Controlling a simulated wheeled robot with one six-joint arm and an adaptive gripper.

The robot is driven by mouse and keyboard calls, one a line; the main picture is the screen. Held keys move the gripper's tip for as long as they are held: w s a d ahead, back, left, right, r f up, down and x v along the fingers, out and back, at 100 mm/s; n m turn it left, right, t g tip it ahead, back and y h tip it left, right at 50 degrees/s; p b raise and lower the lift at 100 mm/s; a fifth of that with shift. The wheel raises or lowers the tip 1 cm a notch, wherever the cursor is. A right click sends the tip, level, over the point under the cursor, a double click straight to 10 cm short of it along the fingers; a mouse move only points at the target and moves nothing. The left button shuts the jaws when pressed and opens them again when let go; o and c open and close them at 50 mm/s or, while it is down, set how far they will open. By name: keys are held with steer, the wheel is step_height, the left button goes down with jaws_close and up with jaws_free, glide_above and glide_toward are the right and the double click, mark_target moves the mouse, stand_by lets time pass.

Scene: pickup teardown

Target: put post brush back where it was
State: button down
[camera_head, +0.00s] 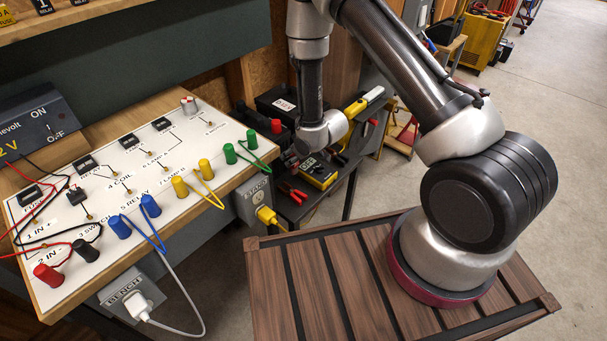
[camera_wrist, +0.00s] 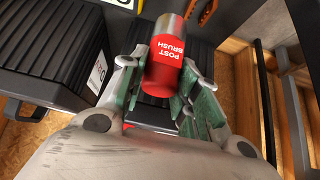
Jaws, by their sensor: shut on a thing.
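The post brush (camera_wrist: 168,50) is a red cylinder with white "POST BRUSH" lettering and a grey metal upper part. In the wrist view it sits between the green-padded fingers of my gripper (camera_wrist: 158,72), which is shut on it. The brush's far end runs toward the top edge of the picture. In the head view my gripper (camera_head: 293,157) is low beyond the right end of the test board, above the dark bench. I cannot clearly tell the brush there.
A black ribbed case (camera_wrist: 45,55) is at left in the wrist view. In the head view, a yellow multimeter (camera_head: 320,173) and red pliers (camera_head: 293,193) lie near my gripper. The wired test board (camera_head: 130,165) stands at left. Open floor (camera_head: 545,90) is at right.

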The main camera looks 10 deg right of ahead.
mark_target(296, 169)
step_height(296, 169, down, 7)
steer(key=shift+d+f, duration=0.1)
steer(key=shift+f, duration=0.1)
stand_by(0.3)
steer(key=c, duration=1.1)
jaws_free()
steer(key=shift+f, duration=0.15)
steer(key=shift+o, duration=0.2)
